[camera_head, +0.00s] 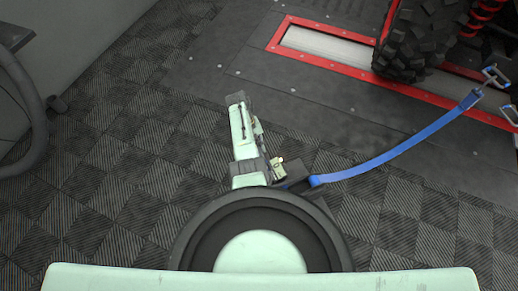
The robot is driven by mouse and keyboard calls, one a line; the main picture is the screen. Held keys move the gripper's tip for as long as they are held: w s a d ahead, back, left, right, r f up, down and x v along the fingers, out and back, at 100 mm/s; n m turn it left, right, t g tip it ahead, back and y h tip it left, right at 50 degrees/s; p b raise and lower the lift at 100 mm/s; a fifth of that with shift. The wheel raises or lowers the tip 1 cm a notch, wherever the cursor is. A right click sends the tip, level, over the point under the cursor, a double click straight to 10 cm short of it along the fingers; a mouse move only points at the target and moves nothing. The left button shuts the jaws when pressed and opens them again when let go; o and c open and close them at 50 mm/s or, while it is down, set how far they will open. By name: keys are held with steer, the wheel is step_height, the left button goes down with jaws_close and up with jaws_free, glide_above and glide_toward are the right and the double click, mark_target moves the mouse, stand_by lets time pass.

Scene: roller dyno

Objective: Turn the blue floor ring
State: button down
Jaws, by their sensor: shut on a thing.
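A long blue strap (395,153) curves from my gripper up to the right. Its far end reaches a small metal floor ring with blue on it (495,76), near the right edge. A second, similar floor ring (510,114) sits just below, partly cut off by the frame. My gripper (309,180) is at the near left end of the strap, well away from both rings. It is shut on that strap end; the fingers are mostly hidden by my own arm.
A knobbly black tyre (418,42) stands on the red-framed roller dyno (330,45) at the top right. A dark hose (28,110) hangs at the left by a grey wall (85,40). The chequered floor (130,150) is clear left of my arm.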

steer(key=shift+w, duration=0.1)
steer(key=c, duration=1.6)
jaws_free()
steer(key=shift+r, duration=0.15)
steer(key=v, duration=1.1)
steer(key=shift+w+r, duration=0.15)
steer(key=shift+r, duration=0.2)
steer(key=shift+a, duration=0.15)
